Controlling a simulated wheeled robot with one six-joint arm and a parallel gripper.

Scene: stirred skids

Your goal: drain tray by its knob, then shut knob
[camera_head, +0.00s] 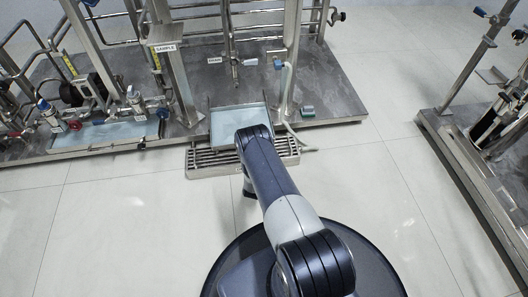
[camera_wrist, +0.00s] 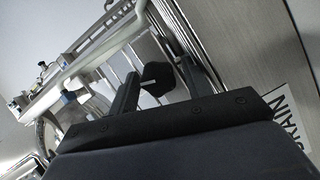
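The light blue tray (camera_head: 226,121) sits at the front edge of the skid, above a slatted metal grate (camera_head: 205,160); my arm covers part of both. In the wrist view a dark, faceted knob (camera_wrist: 157,78) shows between the two fingers of my gripper (camera_wrist: 158,70). The fingers are apart, one on each side of the knob. I cannot tell whether they touch it. In the head view the gripper is mostly hidden behind my arm, low in front of the grate. A white label reading DRAIN (camera_wrist: 286,120) shows beside the gripper in the wrist view.
Pipes and a post with a SAMPLE sign (camera_head: 165,48) stand left of the tray. A valve cluster (camera_head: 135,100) with blue and red parts is farther left. Another skid (camera_head: 470,175) stands at right. The tiled floor (camera_head: 365,190) between is clear.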

